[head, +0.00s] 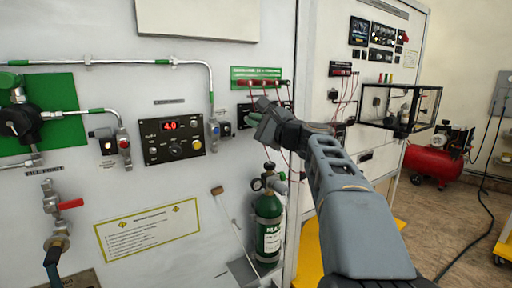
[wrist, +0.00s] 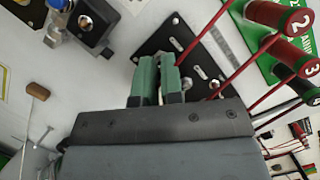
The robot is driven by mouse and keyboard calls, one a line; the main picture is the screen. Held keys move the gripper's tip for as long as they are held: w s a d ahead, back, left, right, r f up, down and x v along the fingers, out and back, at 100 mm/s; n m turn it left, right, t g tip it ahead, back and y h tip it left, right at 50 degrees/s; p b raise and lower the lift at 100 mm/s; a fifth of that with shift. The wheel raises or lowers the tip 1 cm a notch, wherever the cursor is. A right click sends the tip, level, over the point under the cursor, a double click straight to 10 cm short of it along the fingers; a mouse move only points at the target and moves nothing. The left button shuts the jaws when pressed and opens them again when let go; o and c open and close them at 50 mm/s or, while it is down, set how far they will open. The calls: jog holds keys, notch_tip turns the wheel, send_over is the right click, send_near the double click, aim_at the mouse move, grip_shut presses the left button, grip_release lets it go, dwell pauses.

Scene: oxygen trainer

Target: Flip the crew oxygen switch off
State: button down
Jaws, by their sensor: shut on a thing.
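My gripper (head: 258,112) reaches the wall panel in the head view, in front of a small black switch panel (head: 283,106). In the wrist view the two green fingers of my gripper (wrist: 156,62) stand close together against this black panel (wrist: 180,38). They are shut on a small part there, which I take to be a switch lever. The fingers mostly hide it, so its position cannot be told. Other metal fittings show on the panel to the right of the fingers. The panel's label is not readable.
Red-handled plugs (wrist: 278,18) with red leads hang close to the right of my fingers. A blue-and-metal valve (head: 214,130) is to the left, beside a panel with a red 4.0 display (head: 170,125). A green cylinder (head: 269,228) stands below my gripper.

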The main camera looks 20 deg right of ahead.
jog(key=t+y+b, duration=0.1)
jog(key=b, duration=0.3)
jog(key=f+n+t+b, duration=0.1)
jog(key=b, duration=0.4)
jog(key=f+n+t+y+b, duration=0.1)
jog(key=t+b, duration=0.1)
jog(key=b, duration=0.2)
jog(key=shift+w+f+y+b, duration=0.15)
jog(key=shift+w+y+b, duration=0.15)
jog(key=shift+b, duration=0.1)
jog(key=shift+t+y+b, duration=0.3)
jog(key=shift+b, duration=0.25)
jog(key=shift+r, duration=0.2)
jog(key=c, duration=1.3)
grip_release()
jog(key=shift+o, duration=0.2)
jog(key=shift+s, duration=0.1)
jog(key=b+v, duration=0.2)
jog(key=v, duration=1.1)
jog(key=shift+s+f, duration=0.2)
jog(key=shift+f, duration=0.1)
